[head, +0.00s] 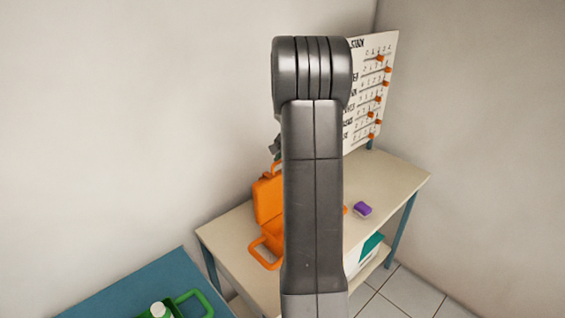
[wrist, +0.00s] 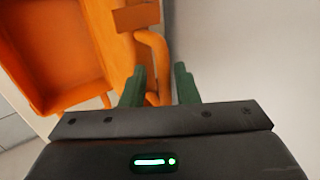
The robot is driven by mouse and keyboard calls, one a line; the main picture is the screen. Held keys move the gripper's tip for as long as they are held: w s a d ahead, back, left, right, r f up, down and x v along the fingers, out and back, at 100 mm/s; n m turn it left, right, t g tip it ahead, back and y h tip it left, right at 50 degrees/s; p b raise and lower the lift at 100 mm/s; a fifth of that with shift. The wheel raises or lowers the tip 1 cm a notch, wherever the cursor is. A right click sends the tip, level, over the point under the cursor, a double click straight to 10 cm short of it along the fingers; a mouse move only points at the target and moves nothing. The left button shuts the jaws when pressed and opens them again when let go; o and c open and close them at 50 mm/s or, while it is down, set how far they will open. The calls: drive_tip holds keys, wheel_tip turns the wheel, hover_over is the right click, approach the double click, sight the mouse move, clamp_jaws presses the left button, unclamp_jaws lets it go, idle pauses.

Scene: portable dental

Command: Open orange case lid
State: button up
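The orange case stands on the beige table, partly hidden behind my arm. In the head view its lid (head: 268,198) is raised, standing up from the base, with a handle at the top. Another orange handle (head: 263,255) sticks out at the front of the base. In the wrist view a hollow orange part of the case (wrist: 55,45) fills the upper left, and an orange handle bar (wrist: 154,58) reaches down toward the fingers. My gripper (wrist: 158,76) has its green fingers apart, with the bar's end near the left finger. Contact cannot be told.
A purple object (head: 362,209) lies on the table (head: 400,185), right of my arm. A board with orange sliders (head: 372,90) stands at the back. A blue table (head: 125,290) with a green-handled thing (head: 190,301) is at lower left. A pale wall is close behind the case.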

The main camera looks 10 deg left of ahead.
drive_tip(key=b+v, duration=0.3)
drive_tip(key=v, duration=1.1)
drive_tip(key=shift+a, duration=0.1)
